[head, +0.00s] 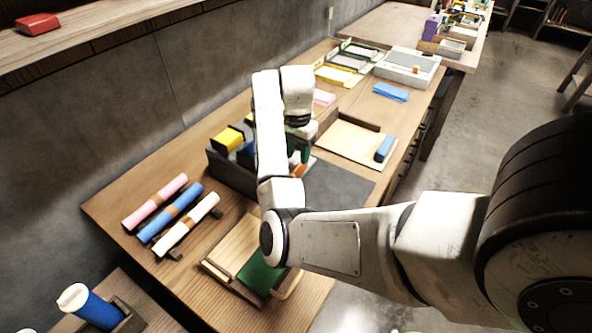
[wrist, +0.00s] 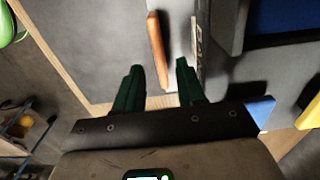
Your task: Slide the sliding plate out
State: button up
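A dark grey box-like mould (head: 232,172) stands on the wooden bench, with yellow and blue blocks at its top. Its grey wall (wrist: 226,25) shows at the right of the wrist view. A thin orange-brown bar (wrist: 157,45) lies beside that wall; it also shows in the head view (head: 299,171). I cannot tell whether it is the sliding plate or its handle. My gripper (wrist: 158,68) has green fingers spread apart. The bar's near end appears between them, with gaps on both sides. In the head view my arm hides part of the mould and most of the gripper.
A dark grey mat (head: 338,186) lies flat right of the mould. A wooden tray with a green block (head: 262,272) is in front, and rolled pink, blue and white pieces (head: 172,212) lie left. A pale board (head: 345,141) and blue block (head: 384,148) lie beyond.

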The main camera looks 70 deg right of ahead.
aim_at(298, 165)
jog(key=shift+f, duration=2.65)
jog(key=shift+c, duration=0.3)
grip_shut()
